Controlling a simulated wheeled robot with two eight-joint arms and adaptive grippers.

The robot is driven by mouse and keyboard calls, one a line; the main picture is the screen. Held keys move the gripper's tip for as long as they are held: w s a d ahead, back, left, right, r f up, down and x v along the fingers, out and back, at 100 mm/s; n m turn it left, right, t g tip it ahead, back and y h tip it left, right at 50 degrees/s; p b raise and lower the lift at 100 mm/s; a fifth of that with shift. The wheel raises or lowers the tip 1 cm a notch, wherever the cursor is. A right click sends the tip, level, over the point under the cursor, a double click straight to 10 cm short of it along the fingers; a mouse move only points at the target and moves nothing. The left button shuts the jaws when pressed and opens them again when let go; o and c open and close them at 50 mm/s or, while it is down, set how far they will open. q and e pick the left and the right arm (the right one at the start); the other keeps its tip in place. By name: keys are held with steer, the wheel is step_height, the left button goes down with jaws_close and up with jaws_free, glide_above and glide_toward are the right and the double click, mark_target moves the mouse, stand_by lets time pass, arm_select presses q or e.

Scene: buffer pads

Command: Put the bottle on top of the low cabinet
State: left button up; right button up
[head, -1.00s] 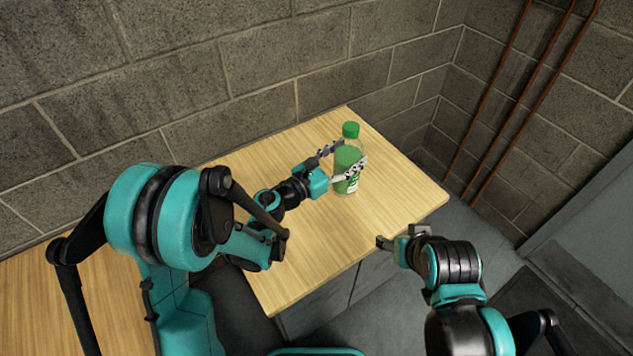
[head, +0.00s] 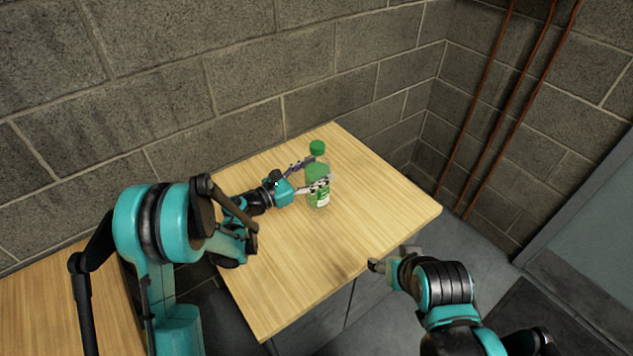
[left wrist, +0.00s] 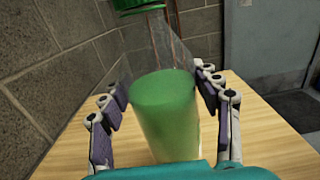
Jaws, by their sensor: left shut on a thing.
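The bottle (head: 317,173) is clear with a green cap, green contents and a label. It is upright over the wooden top of the low cabinet (head: 375,205); I cannot tell whether its base touches the wood. My left gripper (head: 312,177) is shut on the bottle, with one finger on each side of it. In the left wrist view the bottle (left wrist: 165,115) stands between the two fingers, and its base is hidden. My right gripper (head: 390,266) is empty-looking, off the front edge of the cabinet; its fingers are too small to read.
A second wooden surface (head: 60,310) lies at the lower left. A block wall (head: 230,80) runs behind the cabinet, and copper-coloured pipes (head: 505,100) run up the right wall. The cabinet top around the bottle is clear.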

arm_select(q)
step_height(320, 180, down, 4)
steer(key=shift+r+b, duration=0.2)
steer(key=shift+b, duration=0.55)
steer(key=shift+s, duration=0.1)
steer(key=shift+f, duration=0.2)
steer(key=o, duration=1.8)
steer(key=shift+r, duration=0.1)
